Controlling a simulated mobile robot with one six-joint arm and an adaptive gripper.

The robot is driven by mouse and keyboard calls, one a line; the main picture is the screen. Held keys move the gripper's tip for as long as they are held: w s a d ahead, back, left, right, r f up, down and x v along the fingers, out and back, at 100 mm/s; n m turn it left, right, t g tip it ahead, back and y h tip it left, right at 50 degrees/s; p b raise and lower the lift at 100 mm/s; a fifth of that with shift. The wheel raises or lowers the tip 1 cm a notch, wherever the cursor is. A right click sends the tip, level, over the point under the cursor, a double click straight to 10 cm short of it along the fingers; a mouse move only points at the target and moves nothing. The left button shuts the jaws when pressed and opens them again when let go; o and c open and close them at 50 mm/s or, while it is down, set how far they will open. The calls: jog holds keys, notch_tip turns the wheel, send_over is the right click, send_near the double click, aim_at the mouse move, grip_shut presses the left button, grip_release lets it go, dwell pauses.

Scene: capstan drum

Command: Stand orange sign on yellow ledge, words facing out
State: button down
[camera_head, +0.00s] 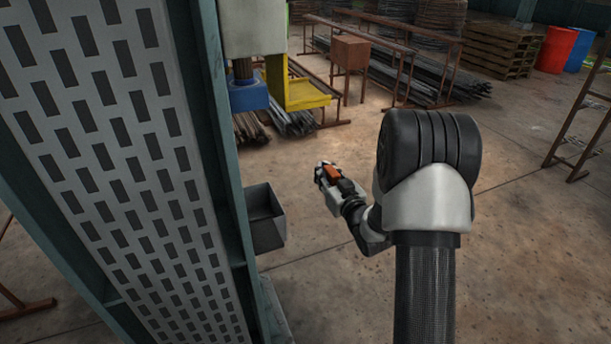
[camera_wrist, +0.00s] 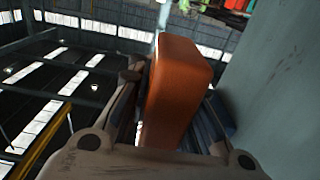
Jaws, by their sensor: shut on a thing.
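My gripper (camera_head: 323,172) is shut on the orange sign (camera_head: 333,174) and holds it in the air in the middle of the head view. In the wrist view the orange sign (camera_wrist: 180,75) is a thick, rounded block between the two fingers (camera_wrist: 172,110). No words show on the faces in view, and its lower part is hidden by the gripper. The yellow ledge (camera_head: 305,92) juts from the machine at the upper left of the head view, apart from my gripper and farther back. Its visible top looks bare.
A tall perforated panel (camera_head: 110,150) with a teal frame stands on the left. A blue part (camera_head: 248,95) sits beside the ledge. An open grey bin (camera_head: 264,220) is left of my gripper.

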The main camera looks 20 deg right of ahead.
jog(key=s+d+r+p, duration=0.1)
jog(key=d+r+p, duration=0.4)
jog(key=r, duration=0.8)
jog(key=s+d+r+p, duration=0.15)
jog(key=r+p, duration=0.45)
jog(key=r, duration=0.7)
jog(key=s+d+r+p, duration=0.1)
jog(key=d+r+p, duration=0.4)
jog(key=r, duration=0.8)
jog(key=a, duration=0.6)
jog(key=a+f+p, duration=0.1)
jog(key=a, duration=0.6)
jog(key=a+f+p, duration=0.1)
jog(key=a, duration=0.6)
jog(key=shift+w+a+f, duration=0.1)
jog(key=shift+a+f, duration=0.1)
jog(key=shift+f, duration=0.05)
jog(key=shift+w+d+f, duration=0.1)
jog(key=shift+f, duration=0.2)
jog(key=f, duration=0.3)
jog(key=shift+a+f+p, duration=0.1)
jog(key=shift+a+p, duration=0.1)
jog(key=shift+p, duration=0.15)
jog(key=shift+f, duration=0.2)
